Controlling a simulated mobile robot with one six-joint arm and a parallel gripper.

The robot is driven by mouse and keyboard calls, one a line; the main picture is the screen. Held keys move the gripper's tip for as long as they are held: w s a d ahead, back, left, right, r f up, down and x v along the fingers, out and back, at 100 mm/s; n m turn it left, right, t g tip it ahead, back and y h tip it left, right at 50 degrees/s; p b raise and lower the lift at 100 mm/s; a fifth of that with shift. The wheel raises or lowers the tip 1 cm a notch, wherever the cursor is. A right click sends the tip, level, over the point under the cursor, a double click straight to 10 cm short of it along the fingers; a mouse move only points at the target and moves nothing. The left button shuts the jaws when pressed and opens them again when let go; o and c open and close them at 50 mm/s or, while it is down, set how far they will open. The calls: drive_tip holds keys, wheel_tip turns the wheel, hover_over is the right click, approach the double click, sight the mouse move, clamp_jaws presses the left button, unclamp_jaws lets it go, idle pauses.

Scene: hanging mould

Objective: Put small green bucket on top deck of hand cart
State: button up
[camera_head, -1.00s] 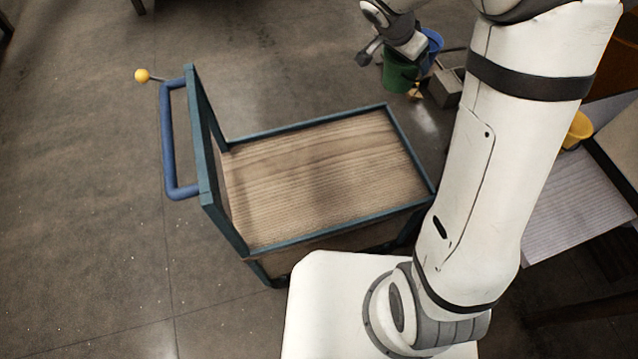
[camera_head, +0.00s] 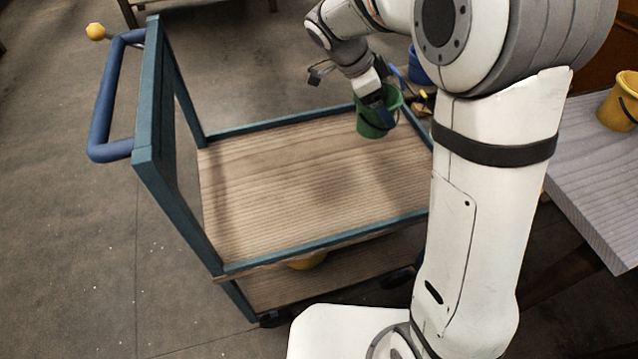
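The small green bucket (camera_head: 376,121) hangs at my gripper (camera_head: 378,97) over the far right corner of the hand cart's top deck (camera_head: 290,185). My gripper appears closed at the bucket's near rim or handle; the fingertips are partly hidden by the bucket. The bucket looks roughly upright. I cannot tell for sure how high it is above the deck. The top deck is bare wood with a low blue-green frame and no other object on it.
A blue bucket (camera_head: 418,66) stands on the floor behind the cart. A yellow bucket (camera_head: 619,103) stands on a grey table (camera_head: 595,185) at the right. Something yellow (camera_head: 307,261) sits on the cart's lower deck. A tall end panel and blue handle (camera_head: 104,105) bound the cart's left side.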

drive_tip(key=shift+s+a+f+b, duration=0.2)
drive_tip(key=shift+f+b, duration=0.15)
drive_tip(key=shift+f, duration=0.3)
drive_tip(key=b, duration=0.3)
hover_over(369, 161)
wheel_tip(369, 161, down, 10)
drive_tip(key=shift+r, duration=0.2)
drive_tip(key=shift+f+b, duration=0.25)
drive_tip(key=shift+b, duration=0.2)
drive_tip(key=o, duration=1)
drive_tip(key=shift+r, duration=0.1)
drive_tip(key=shift+r, duration=0.15)
